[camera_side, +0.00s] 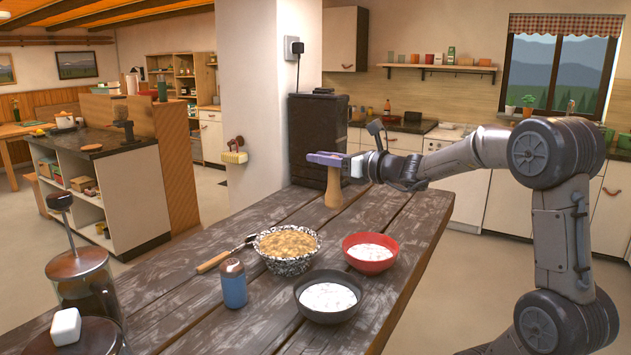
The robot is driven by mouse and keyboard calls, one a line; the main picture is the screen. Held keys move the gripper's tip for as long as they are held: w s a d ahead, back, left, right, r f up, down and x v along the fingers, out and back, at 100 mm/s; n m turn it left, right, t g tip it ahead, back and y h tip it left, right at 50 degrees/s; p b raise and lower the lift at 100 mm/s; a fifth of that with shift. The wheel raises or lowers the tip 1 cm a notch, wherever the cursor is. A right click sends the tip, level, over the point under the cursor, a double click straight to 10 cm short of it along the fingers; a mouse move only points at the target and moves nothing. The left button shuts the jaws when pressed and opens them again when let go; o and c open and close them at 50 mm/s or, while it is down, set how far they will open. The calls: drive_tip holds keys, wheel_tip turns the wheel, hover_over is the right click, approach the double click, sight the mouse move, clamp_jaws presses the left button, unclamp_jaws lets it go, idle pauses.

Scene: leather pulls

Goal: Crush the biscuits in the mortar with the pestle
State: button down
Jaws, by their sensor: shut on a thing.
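My gripper (324,158), with purple fingers, is shut on the top of a wooden pestle (333,188). The pestle hangs upright below the fingers near the table's far edge; I cannot tell whether its thick lower end touches the wood. A black-and-white speckled bowl (287,266), which looks like the mortar, stands on the table in front and to the left of the pestle. It is full of golden-brown pieces, likely the biscuits (288,242). The pestle is apart from this bowl.
A red bowl (370,267) and a dark grey bowl (328,315), both with white contents, stand right of the speckled bowl. A glass press (85,280) stands at the left. The plank table (190,325) has bare room.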

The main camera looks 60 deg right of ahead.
drive_tip(key=w+a+y, duration=0.2)
drive_tip(key=w+a, duration=0.5)
drive_tip(key=w, duration=0.1)
wheel_tip(320, 180, down, 10)
drive_tip(key=shift+a+f+n+g, duration=0.25)
drive_tip(key=shift+a+n+g, duration=0.05)
drive_tip(key=shift+a+n, duration=0.1)
idle(0.3)
drive_tip(key=shift+r, duration=0.15)
idle(0.4)
